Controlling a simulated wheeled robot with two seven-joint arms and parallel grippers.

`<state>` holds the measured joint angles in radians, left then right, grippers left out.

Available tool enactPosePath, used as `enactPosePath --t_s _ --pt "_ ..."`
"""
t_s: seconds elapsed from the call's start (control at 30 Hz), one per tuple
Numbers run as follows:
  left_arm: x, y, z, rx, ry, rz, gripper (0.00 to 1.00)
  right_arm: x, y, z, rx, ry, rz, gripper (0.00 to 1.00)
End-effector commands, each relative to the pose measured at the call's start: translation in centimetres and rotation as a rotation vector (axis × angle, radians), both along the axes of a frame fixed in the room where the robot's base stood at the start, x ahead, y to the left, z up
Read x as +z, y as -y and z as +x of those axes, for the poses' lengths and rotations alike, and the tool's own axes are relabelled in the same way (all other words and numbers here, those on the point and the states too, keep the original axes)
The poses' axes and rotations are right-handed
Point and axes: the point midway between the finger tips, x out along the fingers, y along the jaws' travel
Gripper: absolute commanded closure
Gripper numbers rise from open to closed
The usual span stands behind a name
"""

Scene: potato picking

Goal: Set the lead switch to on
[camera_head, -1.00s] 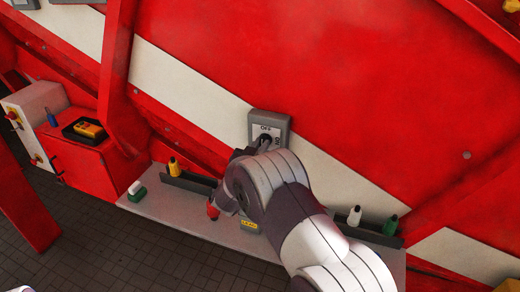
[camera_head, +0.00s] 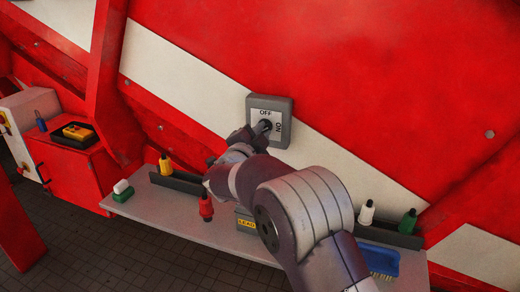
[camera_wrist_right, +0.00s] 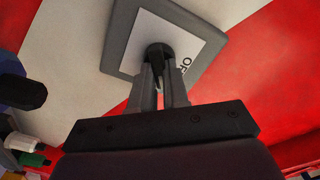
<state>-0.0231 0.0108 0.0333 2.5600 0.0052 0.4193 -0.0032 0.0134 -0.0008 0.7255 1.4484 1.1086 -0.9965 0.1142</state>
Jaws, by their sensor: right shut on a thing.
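The switch is a grey box (camera_head: 284,104) on the red and white wall, with a white plate marked OFF at the top and ON at the right. Its dark knob (camera_wrist_right: 158,50) sits in the middle of the plate. My right gripper (camera_head: 261,130) is shut on the knob, with its two fingers on either side of it in the wrist view. The gripper partly covers the knob in the head view, and I cannot tell which mark it points at. A yellow label reading LEAD (camera_head: 247,224) is on a grey box below. My left gripper is not in view.
Below the switch is a grey shelf (camera_head: 160,222) with a red bottle (camera_head: 206,208), a yellow bottle (camera_head: 166,166), a white bottle (camera_head: 366,213), a green bottle (camera_head: 408,222) and a blue brush (camera_head: 383,262). A red cabinet with a black tray (camera_head: 62,138) stands left.

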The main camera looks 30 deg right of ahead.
Motion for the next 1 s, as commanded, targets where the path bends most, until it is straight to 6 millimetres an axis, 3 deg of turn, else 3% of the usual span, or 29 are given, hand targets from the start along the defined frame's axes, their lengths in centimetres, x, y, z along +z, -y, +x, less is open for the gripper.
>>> enactPosePath --t_s 0.03,0.4,0.7,1.0 --pt "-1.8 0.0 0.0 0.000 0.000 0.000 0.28 -1.0 0.0 0.0 -0.001 0.035 0.029 1.00" --pt "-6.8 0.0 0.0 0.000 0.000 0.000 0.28 -0.9 0.1 -0.1 0.000 0.282 0.242 1.00" --pt "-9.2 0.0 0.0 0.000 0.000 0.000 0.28 -0.7 0.1 -0.1 -0.001 0.419 0.360 1.00" --pt "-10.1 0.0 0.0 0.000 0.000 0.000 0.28 -0.5 0.1 -0.1 -0.002 0.479 0.412 1.00"
